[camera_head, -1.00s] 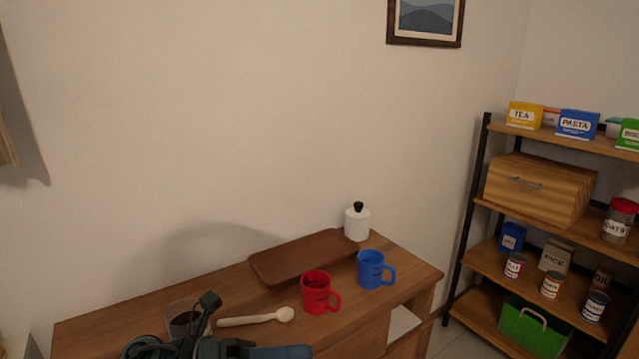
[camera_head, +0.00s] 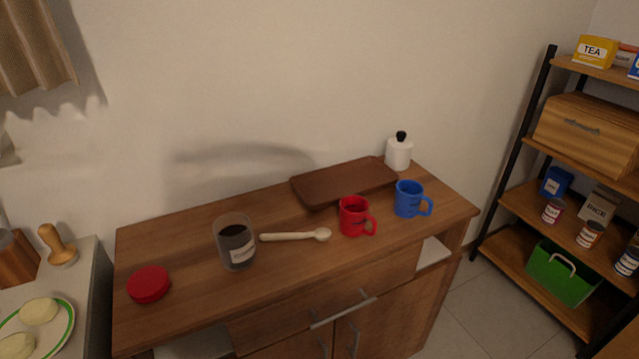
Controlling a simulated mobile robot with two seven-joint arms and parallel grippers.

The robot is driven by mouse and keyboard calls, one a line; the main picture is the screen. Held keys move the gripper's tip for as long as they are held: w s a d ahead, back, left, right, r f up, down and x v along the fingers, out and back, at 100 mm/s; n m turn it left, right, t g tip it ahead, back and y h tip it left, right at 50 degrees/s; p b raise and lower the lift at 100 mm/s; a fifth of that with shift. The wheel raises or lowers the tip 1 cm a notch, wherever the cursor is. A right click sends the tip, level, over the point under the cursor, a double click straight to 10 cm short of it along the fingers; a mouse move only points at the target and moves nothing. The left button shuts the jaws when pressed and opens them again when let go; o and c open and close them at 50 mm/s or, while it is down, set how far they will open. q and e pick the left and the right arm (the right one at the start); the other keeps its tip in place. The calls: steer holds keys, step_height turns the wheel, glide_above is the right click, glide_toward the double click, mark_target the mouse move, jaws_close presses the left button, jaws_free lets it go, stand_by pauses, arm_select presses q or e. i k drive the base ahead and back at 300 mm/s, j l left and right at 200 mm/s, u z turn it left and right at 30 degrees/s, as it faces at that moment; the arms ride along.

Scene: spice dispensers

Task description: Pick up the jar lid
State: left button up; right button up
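A round red jar lid (camera_head: 149,284) lies flat near the left front corner of the wooden cabinet top (camera_head: 200,300). To its right stands an open clear jar (camera_head: 235,242) with dark contents and a small pale label. Nothing touches the lid, and bare wood surrounds it. Neither of my grippers shows in the head view now.
A cream spoon (camera_head: 295,236), a red mug (camera_head: 356,216), a blue mug (camera_head: 411,199), a brown board (camera_head: 343,182) and a white canister (camera_head: 398,153) stand to the right. A lower counter at left holds a plate (camera_head: 62,330) and a wooden press (camera_head: 58,246). A shelf rack (camera_head: 545,150) stands right.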

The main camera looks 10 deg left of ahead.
mark_target(149, 284)
steer(key=u, duration=1.4)
